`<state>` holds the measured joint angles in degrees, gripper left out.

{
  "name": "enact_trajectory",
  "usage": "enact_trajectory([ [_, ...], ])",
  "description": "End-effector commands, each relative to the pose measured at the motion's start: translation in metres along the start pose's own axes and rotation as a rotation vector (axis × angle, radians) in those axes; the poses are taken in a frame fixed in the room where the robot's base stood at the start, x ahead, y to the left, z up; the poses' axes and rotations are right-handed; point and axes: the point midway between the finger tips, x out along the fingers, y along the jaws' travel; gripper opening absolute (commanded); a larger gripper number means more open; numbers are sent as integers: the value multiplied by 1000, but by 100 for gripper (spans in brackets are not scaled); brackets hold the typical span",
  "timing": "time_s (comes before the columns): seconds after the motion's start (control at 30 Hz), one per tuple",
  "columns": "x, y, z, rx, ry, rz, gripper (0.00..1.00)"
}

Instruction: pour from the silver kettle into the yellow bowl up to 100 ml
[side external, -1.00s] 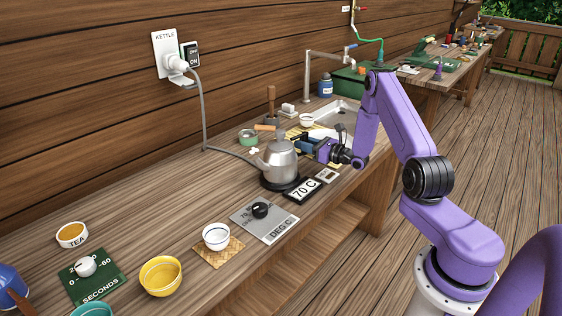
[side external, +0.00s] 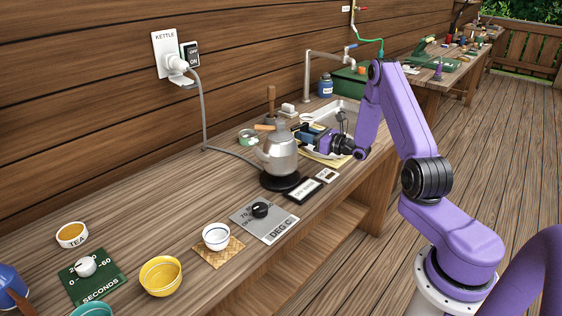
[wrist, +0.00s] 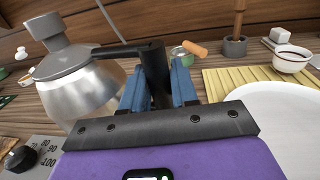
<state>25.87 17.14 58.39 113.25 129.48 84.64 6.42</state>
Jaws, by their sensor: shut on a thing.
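The silver kettle (side external: 279,153) is lifted a little above its black round base (side external: 280,181) in the side view. My gripper (side external: 303,134) is to its right, shut on the kettle's dark handle. In the wrist view the blue fingers of my gripper (wrist: 159,85) close around the black handle, and the kettle's silver body (wrist: 80,85) hangs at left, about upright. The yellow bowl (side external: 160,276) stands at the front left of the bench, well away from the kettle. Its inside looks empty.
A white cup (side external: 216,236) on a woven mat and a temperature dial plate (side external: 264,218) lie between kettle and bowl. A tea cup (side external: 72,234), a green seconds dial (side external: 87,268) and a teal bowl (side external: 92,309) are near the yellow bowl. A dark display (side external: 304,190) lies beside the base.

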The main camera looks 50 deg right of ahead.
Motion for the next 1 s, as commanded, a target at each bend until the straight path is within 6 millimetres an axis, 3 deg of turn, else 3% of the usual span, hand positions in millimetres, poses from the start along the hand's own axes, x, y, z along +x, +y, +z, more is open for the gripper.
enact_trajectory([
  [0.53,0,0,24,0,-7,-1,0],
  [1.0,0,0,27,1,-5,1,0],
])
